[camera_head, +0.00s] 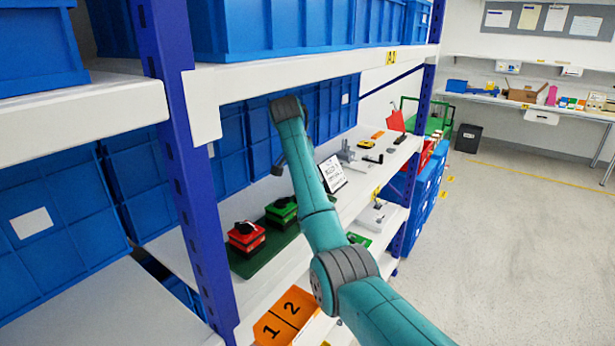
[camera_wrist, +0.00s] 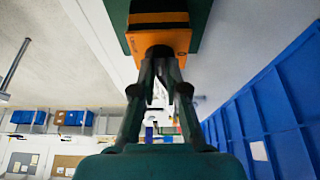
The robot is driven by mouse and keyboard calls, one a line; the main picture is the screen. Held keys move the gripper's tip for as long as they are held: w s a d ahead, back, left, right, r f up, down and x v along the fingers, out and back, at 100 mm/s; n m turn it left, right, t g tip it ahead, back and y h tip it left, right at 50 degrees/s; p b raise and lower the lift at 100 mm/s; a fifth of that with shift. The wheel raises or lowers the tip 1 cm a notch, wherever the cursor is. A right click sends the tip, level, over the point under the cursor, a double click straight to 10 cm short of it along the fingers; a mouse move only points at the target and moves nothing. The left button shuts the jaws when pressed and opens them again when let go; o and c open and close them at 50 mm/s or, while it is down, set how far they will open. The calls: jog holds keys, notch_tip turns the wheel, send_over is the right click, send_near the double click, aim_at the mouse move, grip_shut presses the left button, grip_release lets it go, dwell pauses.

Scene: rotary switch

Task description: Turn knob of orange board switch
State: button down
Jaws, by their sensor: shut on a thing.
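The orange switch (camera_wrist: 180,40) shows at the top of the wrist view, mounted on a dark green board (camera_wrist: 200,18). Its black knob (camera_wrist: 159,51) lies between the fingertips of my gripper (camera_wrist: 160,64), which is shut on it. In the head view the green board (camera_head: 254,262) lies on the shelf, with a red switch (camera_head: 246,236) and a green switch (camera_head: 281,210) on it.
A blue shelf post (camera_head: 188,185) stands left of the board. Blue bins (camera_head: 215,150) line the back of the shelf (camera_head: 350,195). A white sign (camera_head: 332,173) and small tools stand further along it. The floor (camera_head: 520,240) at right is clear.

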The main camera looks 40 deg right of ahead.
jog(key=m+g, duration=0.1)
jog(key=m, duration=0.1)
jog(key=m+g, duration=0.1)
jog(key=m, duration=0.1)
jog(key=shift+w+a+m, duration=0.1)
jog(key=shift+w+m, duration=0.1)
jog(key=shift+m, duration=0.1)
jog(key=shift+w+m+g, duration=0.15)
jog(key=shift+m+g, duration=0.55)
jog(key=shift+m, duration=1.2)
jog(key=shift+f+m, duration=0.1)
jog(key=shift+m, duration=0.3)
jog(key=c, duration=1.2)
grip_release()
jog(key=shift+n, duration=0.4)
